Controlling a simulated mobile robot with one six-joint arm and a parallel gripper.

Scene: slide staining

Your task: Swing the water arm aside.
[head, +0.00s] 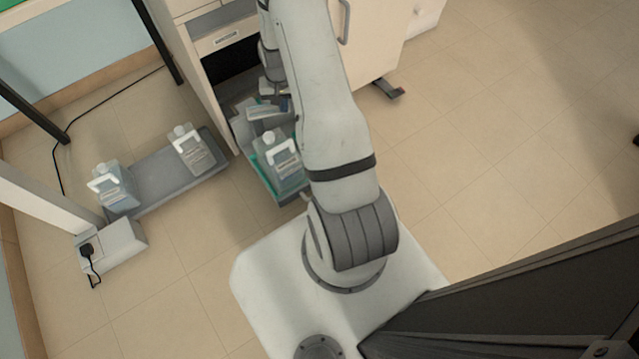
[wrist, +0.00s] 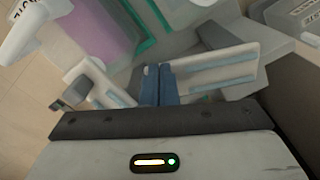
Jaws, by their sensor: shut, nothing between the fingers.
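I cannot pick out the water arm for certain in either view. In the wrist view, my gripper (wrist: 158,85) is shut, with its two blue-grey fingertips together and nothing between them. In the head view, my arm reaches up and away from me, and its end is by the front of the cabinet; the fingertips are too small to make out there. A white, rounded piece (wrist: 28,32) with dark lettering beside it shows at the upper left of the wrist view. It is apart from my fingertips, and I cannot tell what it is.
A low tray holding a white-handled bottle (head: 278,155) sticks out below the cabinet (head: 375,35), close to my arm. Two more bottles (head: 190,150) (head: 113,188) stand on a grey floor platform (head: 150,185) at left. A cable (head: 90,115) lies on the floor.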

